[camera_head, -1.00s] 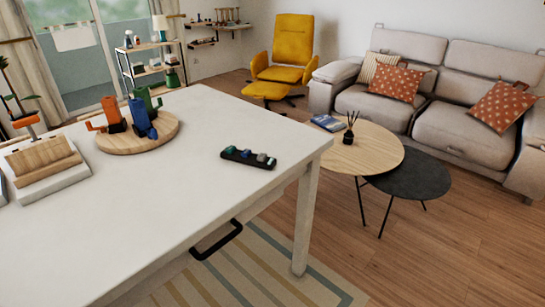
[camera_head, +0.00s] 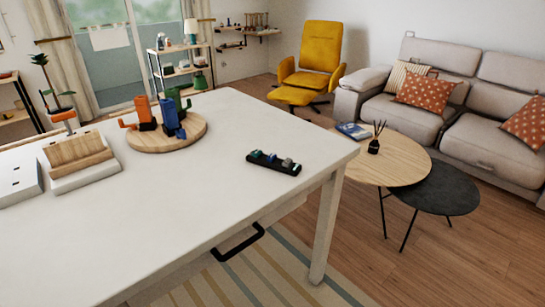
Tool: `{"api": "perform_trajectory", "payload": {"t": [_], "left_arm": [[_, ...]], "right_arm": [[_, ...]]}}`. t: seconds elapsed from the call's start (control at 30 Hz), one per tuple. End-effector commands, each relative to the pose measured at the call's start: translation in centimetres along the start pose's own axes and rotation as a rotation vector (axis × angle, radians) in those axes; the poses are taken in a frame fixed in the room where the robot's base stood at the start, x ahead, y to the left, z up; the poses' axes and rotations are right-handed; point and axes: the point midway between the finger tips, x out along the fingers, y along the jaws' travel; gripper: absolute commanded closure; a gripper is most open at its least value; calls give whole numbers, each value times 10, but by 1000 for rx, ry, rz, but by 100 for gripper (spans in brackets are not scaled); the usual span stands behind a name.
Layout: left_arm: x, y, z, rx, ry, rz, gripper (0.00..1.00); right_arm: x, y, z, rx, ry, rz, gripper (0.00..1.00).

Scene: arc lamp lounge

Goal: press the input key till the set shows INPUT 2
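No key marked as input and no display showing an input number can be made out in the head view. A small dark strip (camera_head: 274,163) with several coloured pieces on it lies near the right edge of the white table (camera_head: 200,190); it is too small to tell what it is. A white block (camera_head: 20,182) with small dark marks stands at the table's left edge, partly cut off by the frame. Neither of my grippers is in view.
A round wooden board (camera_head: 150,143) holds orange, blue and green figures. A wooden piece on a white base (camera_head: 80,165) stands left of it. A round wooden coffee table (camera_head: 390,160), a grey sofa (camera_head: 425,115) and a yellow armchair (camera_head: 318,60) stand beyond. Wood floor shows at right.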

Motion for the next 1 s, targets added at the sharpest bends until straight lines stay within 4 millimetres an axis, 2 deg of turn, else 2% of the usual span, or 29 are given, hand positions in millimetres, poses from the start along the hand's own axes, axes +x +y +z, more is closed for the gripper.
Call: {"api": "perform_trajectory", "payload": {"t": [0.2,0.4,1.0], "left_arm": [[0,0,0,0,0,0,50],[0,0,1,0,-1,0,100],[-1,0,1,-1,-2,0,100]], "right_arm": [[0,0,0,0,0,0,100],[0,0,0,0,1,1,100],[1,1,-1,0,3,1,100]]}}
